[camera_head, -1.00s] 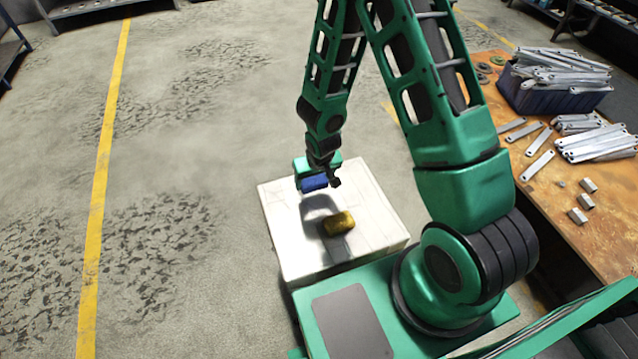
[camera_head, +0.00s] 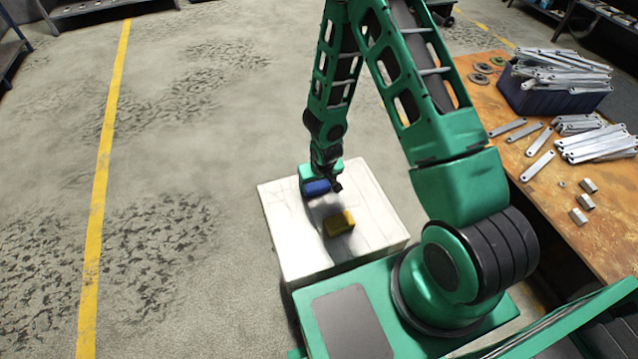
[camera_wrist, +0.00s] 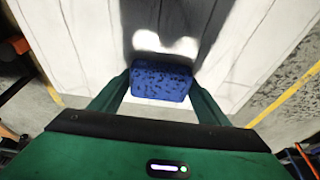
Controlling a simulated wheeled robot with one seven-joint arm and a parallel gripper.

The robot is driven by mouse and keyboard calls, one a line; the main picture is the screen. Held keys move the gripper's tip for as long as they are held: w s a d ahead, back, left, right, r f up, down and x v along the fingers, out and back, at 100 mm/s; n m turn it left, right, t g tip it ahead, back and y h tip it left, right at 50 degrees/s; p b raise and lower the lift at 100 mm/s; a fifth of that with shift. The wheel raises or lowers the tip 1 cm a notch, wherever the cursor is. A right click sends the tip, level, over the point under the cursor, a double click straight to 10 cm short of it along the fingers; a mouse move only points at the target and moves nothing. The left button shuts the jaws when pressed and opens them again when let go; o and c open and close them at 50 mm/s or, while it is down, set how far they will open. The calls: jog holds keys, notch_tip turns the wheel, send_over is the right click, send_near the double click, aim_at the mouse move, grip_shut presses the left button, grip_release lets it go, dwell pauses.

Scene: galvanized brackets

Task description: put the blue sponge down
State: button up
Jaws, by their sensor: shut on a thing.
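The blue sponge (camera_head: 317,187) is between the fingers of my gripper (camera_head: 321,183), at the far part of the white surface (camera_head: 375,225). In the wrist view the blue sponge (camera_wrist: 160,82) sits between the two green fingers of my gripper (camera_wrist: 160,88), which are shut on it. Its face is speckled with dark pores. The sponge is at or just above the white top; I cannot tell whether it touches.
An orange-brown workbench (camera_head: 540,195) stands at the right with loose metal brackets (camera_head: 595,145) and a dark blue bin (camera_head: 555,98) full of them. A yellow floor line (camera_head: 103,170) runs at the left.

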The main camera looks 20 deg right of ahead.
jog(key=o, duration=1.3)
jog(key=v, duration=1.2)
